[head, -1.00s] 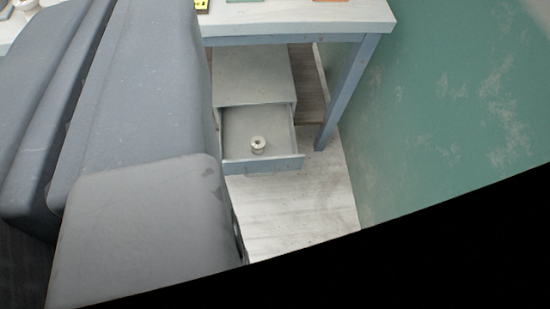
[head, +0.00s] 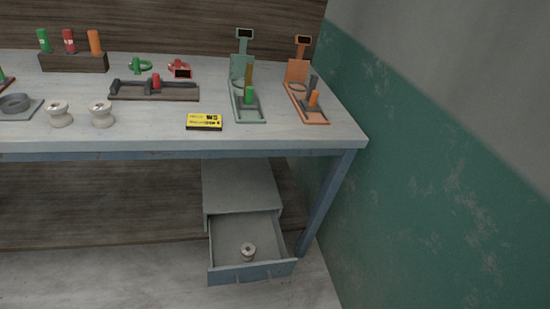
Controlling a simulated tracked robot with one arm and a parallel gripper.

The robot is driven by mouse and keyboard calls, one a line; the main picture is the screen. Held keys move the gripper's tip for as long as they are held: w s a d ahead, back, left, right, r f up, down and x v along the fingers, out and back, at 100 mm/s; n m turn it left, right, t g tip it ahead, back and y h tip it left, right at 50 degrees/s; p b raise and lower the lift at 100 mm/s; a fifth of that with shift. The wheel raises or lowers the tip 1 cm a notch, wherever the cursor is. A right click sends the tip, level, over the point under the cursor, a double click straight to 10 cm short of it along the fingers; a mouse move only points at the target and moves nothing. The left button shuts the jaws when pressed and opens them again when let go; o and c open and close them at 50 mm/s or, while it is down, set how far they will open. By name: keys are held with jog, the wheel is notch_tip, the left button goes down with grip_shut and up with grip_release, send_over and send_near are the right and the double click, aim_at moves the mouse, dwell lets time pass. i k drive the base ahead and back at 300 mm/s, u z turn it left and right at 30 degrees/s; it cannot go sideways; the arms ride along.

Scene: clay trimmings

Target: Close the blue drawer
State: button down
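The blue drawer (head: 252,272) stands open in the head view, low under the right end of the table. It is pulled out toward me from a grey cabinet (head: 240,186). A small pale spool (head: 248,252) sits inside the drawer. The drawer's front panel is blue-grey, and its far end runs into the cabinet. My gripper is not in the head view, so its state and its distance from the drawer do not show.
The table (head: 160,142) spans above the cabinet, with a blue leg (head: 326,203) right of the drawer. A green wall (head: 420,190) closes off the right side. On the table stand a green holder (head: 246,112), an orange holder (head: 308,112) and a yellow box (head: 204,121). The floor (head: 120,275) at left is clear.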

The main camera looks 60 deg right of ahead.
aim_at(228, 233)
jog(key=z, duration=0.2)
jog(key=k, duration=0.45)
jog(key=z, duration=1.05)
jog(key=i, duration=0.5)
jog(key=u, duration=0.05)
